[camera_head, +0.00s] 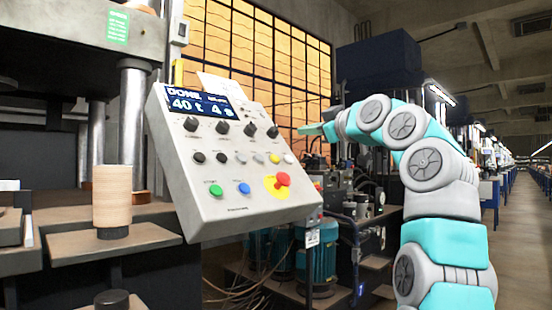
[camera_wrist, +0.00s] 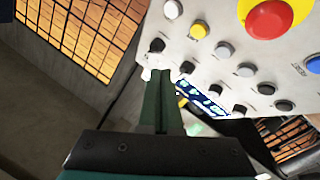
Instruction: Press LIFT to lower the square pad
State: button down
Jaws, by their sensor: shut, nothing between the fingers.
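The slanted grey control panel (camera_head: 225,165) carries a lit display reading DONE, 40 t, 4 s, with several knobs and buttons. Its small labels are too small to read, so I cannot tell which button is LIFT. A square brown pad (camera_head: 75,247) stands at the lower left, with a tan cylindrical stack (camera_head: 112,195) above its middle on a dark round base. My gripper (camera_head: 302,130) is shut and empty, to the right of the panel in the head view. In the wrist view my gripper (camera_wrist: 160,75) points at the panel's edge near a black knob (camera_wrist: 157,45); contact cannot be told.
A red mushroom button (camera_head: 283,179) on a yellow plate sits on the panel, near green (camera_head: 215,190) and blue (camera_head: 243,188) buttons. Steel press columns (camera_head: 131,110) stand at the left. Machinery with motors (camera_head: 318,262) is behind the panel. An open aisle runs along the right.

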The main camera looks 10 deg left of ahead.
aim_at(275, 159)
jog(key=shift+s+r+n, duration=0.3)
jog(key=shift+r, duration=0.25)
jog(key=shift+w+a+f, duration=0.1)
jog(key=shift+f, duration=0.05)
jog(key=w+a+f, duration=0.1)
jog(key=w+a+f+b, duration=0.1)
jog(key=a+f, duration=0.1)
jog(key=w+a+f+b, duration=0.1)
jog(key=f, duration=0.1)
jog(key=shift+w+a, duration=0.15)
jog(key=shift+w, duration=0.1)
jog(key=shift+w+a+f+b, duration=0.25)
jog(key=shift+w+a+b, duration=0.05)
jog(key=shift+a, duration=0.15)
dwell(1.7)
jog(key=shift+w+a+f, duration=0.15)
jog(key=shift+a+f, duration=0.1)
